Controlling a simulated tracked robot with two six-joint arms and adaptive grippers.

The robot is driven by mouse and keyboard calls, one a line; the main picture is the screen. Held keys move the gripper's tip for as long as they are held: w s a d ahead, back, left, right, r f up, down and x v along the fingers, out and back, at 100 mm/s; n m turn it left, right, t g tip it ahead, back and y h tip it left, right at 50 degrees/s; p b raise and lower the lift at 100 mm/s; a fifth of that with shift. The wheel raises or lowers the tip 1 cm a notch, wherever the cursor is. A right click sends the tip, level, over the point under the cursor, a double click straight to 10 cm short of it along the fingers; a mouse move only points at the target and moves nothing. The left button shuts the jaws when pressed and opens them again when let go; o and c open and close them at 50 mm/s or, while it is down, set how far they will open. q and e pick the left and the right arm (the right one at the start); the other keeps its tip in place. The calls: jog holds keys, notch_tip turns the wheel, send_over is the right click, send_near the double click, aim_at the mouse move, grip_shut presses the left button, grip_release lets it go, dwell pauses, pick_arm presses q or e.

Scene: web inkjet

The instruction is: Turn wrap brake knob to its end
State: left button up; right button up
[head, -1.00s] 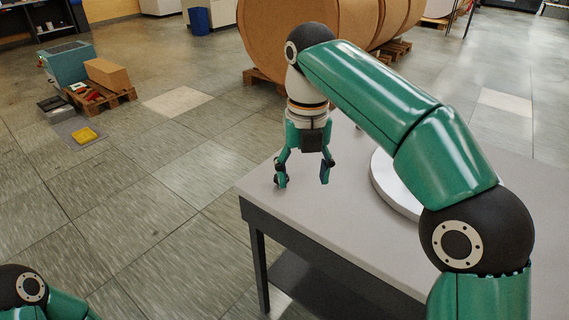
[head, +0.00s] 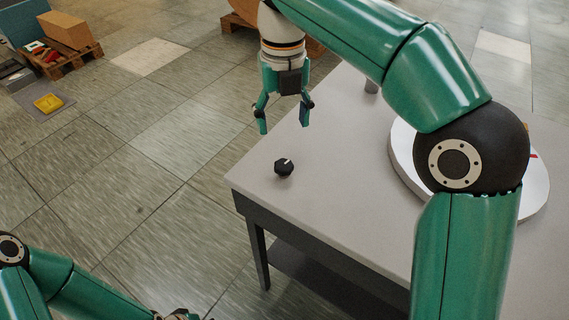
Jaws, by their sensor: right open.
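The wrap brake knob (head: 284,167) is a small black knob with a white mark on its top. It sits on the grey table top (head: 335,190) near its left corner. My right gripper (head: 284,126) is open, with its green, dark-tipped fingers pointing down. In the picture it is just above the knob, apart from it, with nothing between the fingers. My left arm (head: 85,290) shows only at the bottom left; its gripper is not clearly in view.
A white round disc (head: 402,165) lies on the table at right, partly hidden by my right arm. A pallet (head: 68,60) with a cardboard box (head: 63,30) and a yellow item (head: 47,103) are on the floor at far left. The floor left of the table is clear.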

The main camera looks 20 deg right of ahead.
aim_at(284, 166)
notch_tip(284, 166, down, 12)
jog(key=b, duration=0.3)
jog(key=shift+b, duration=0.4)
jog(key=c, duration=1.1)
jog(key=shift+c, duration=0.2)
